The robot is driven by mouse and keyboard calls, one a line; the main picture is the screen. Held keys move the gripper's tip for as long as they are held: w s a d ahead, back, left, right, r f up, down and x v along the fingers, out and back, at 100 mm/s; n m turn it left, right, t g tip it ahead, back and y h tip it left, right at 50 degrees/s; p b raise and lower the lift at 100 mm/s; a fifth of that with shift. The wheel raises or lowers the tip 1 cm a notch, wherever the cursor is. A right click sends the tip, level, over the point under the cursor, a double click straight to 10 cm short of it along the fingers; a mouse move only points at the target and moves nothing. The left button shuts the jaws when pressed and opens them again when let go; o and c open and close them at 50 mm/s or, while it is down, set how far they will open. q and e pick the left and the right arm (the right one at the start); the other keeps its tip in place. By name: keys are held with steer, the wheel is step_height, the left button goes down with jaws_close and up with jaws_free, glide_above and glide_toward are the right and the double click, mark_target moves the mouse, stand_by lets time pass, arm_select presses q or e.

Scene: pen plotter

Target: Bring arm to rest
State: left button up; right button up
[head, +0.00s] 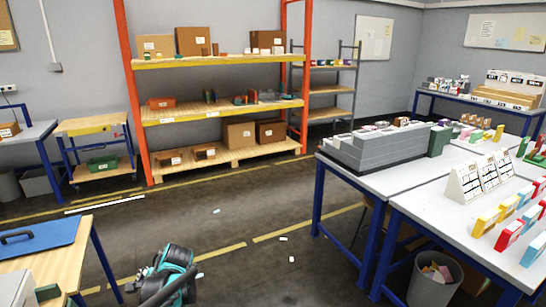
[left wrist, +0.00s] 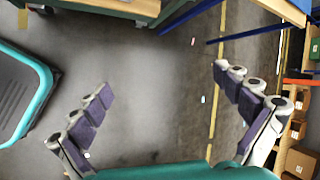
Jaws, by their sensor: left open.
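My left gripper (left wrist: 162,80) shows in the left wrist view with its two grey, purple-padded fingers spread wide apart. It is open, and nothing is between the fingers; bare grey floor shows behind them. In the head view a teal and black part of my left arm (head: 168,277) is low at the bottom, left of the middle, over the floor. I cannot make out its fingertips there. My right arm and gripper are in neither view.
A wooden bench (head: 72,255) with a blue board (head: 38,243) stands at lower left. A grey-topped table (head: 345,172) and a bin (head: 432,285) stand at right. An orange shelf rack (head: 137,125) is at the back. The middle floor (head: 225,225) is open, with small scraps.

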arm_select(q)
steer(key=s+d+r+n+t+h, duration=0.2)
steer(key=s+d+n+t+h, duration=0.1)
steer(key=s+d, duration=0.5)
steer(key=s+d+r+n+t+h, duration=0.3)
steer(key=s+d+n, duration=0.2)
steer(key=s+d, duration=0.3)
steer(key=shift+s+d+r, duration=0.3)
steer(key=shift+d, duration=1.9)
